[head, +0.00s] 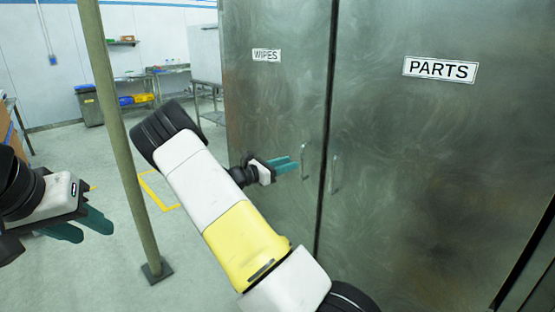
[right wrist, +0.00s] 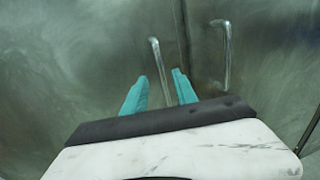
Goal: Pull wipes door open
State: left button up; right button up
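The WIPES door (head: 275,100) is the left steel door of a cabinet and is closed. Its upright metal bar handle (head: 305,160) is near the door's right edge. My right gripper (head: 293,165) is open, its teal fingertips just left of this handle. In the right wrist view the fingers (right wrist: 160,76) are apart, and the lower part of the WIPES handle (right wrist: 155,55) appears between them; I cannot tell whether it is within their reach in depth. My left gripper (head: 88,228) is open and empty at the far left, away from the cabinet.
The PARTS door (head: 430,150), with its own handle (head: 335,172), adjoins on the right and is closed. A slanting post (head: 122,140) stands on the floor left of my right arm. Tables (head: 165,72) and a grey bin (head: 88,105) are far back. Floor left of the cabinet is mostly clear.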

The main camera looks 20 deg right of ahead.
send_over(301, 177)
jog(key=shift+w+d, duration=0.15)
jog(key=shift+w, duration=0.2)
jog(key=shift+c, duration=0.2)
grip_shut()
dwell(1.2)
